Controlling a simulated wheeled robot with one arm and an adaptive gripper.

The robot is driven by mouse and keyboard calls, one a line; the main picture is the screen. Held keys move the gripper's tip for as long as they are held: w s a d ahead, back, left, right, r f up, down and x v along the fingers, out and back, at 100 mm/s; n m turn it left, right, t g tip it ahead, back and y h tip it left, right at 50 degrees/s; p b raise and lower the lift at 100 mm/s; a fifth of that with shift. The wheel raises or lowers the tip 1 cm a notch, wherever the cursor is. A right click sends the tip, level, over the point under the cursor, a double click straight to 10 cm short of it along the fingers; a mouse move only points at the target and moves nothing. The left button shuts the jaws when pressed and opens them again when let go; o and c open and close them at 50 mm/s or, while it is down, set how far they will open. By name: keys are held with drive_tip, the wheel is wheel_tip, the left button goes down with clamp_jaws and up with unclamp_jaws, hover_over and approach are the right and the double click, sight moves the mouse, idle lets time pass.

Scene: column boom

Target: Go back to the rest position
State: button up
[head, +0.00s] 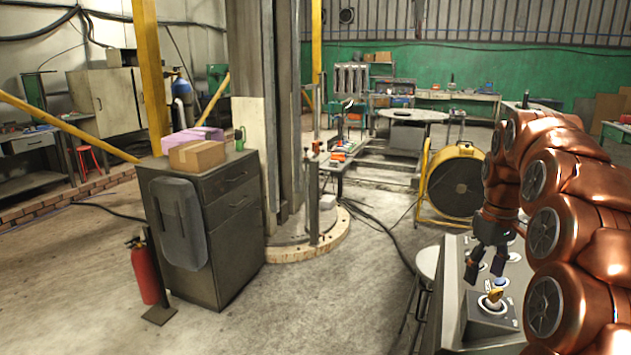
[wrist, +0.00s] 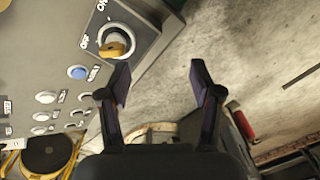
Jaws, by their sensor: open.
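My gripper (head: 484,272) is at the right of the head view, at the end of my copper-coloured arm, above a grey control panel (head: 470,325). In the wrist view my gripper (wrist: 160,85) has its two dark fingers spread apart with nothing between them. A yellow rotary knob (head: 495,294) sits on the panel just below the fingers. In the wrist view the yellow knob (wrist: 113,47) is left of and beyond the left finger, with ON and OFF lettering around it. The gripper does not touch it.
A blue button (wrist: 77,72) and several white buttons line the panel. A yellow drum fan (head: 455,185) stands behind it. A grey cabinet (head: 235,215) with boxes and a red fire extinguisher (head: 145,272) stand left. Open concrete floor (head: 340,300) lies between the cabinet and the panel.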

drive_tip(key=s+a+f+m, duration=0.1)
drive_tip(key=s+a+f, duration=0.1)
drive_tip(key=s+a, duration=1.25)
drive_tip(key=s+a+f+m, duration=0.1)
drive_tip(key=s+f, duration=0.2)
drive_tip(key=s, duration=0.7)
drive_tip(key=s+a+f+m+g+p, duration=0.1)
drive_tip(key=s+f, duration=0.3)
drive_tip(key=s, duration=0.6)
drive_tip(key=shift+s+a+f+m+g, duration=0.25)
drive_tip(key=shift+a+f+m+g, duration=0.05)
drive_tip(key=shift+a, duration=0.2)
